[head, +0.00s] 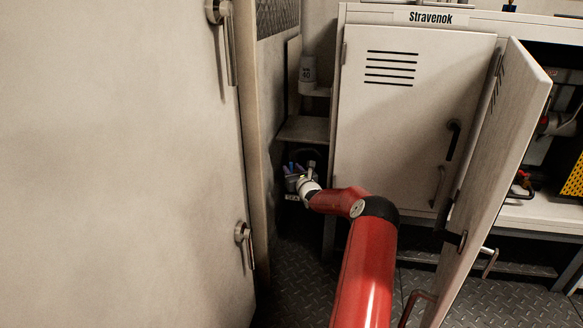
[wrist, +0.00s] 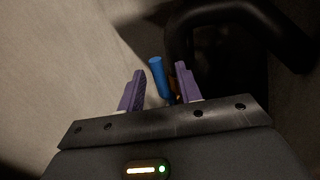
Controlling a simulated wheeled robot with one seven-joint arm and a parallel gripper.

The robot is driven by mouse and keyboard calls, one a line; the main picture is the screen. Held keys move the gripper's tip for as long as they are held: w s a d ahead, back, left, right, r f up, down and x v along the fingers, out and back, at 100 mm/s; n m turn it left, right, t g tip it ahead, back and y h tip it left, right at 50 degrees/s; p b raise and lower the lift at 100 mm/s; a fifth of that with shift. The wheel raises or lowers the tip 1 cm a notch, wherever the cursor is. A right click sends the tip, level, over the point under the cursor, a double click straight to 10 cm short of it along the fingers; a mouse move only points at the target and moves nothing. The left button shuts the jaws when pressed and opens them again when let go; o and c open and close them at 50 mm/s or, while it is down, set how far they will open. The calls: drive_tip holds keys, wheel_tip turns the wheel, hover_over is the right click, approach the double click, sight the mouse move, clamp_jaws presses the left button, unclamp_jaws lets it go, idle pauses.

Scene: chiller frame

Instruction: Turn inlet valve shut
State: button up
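A blue valve handle (wrist: 157,75) stands up between the two purple fingers of my gripper (wrist: 160,70) in the wrist view. I take it for the inlet valve's handle. The fingers are apart, with a gap visible on each side of the handle. The handle's lower end and the valve body are hidden or too dark to make out. In the head view my gripper (head: 297,172) reaches into the dark recess between the large pale door and the closed cabinet. There it is small and partly hidden by my wrist.
A black pipe (wrist: 245,25) curves close by at the upper right of the wrist view. In the head view a shelf (head: 303,129) lies above my gripper. A pale cabinet door (head: 502,150) stands open right of my arm. The large pale door (head: 120,160) fills the left.

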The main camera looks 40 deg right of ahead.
clamp_jaws()
idle(0.5)
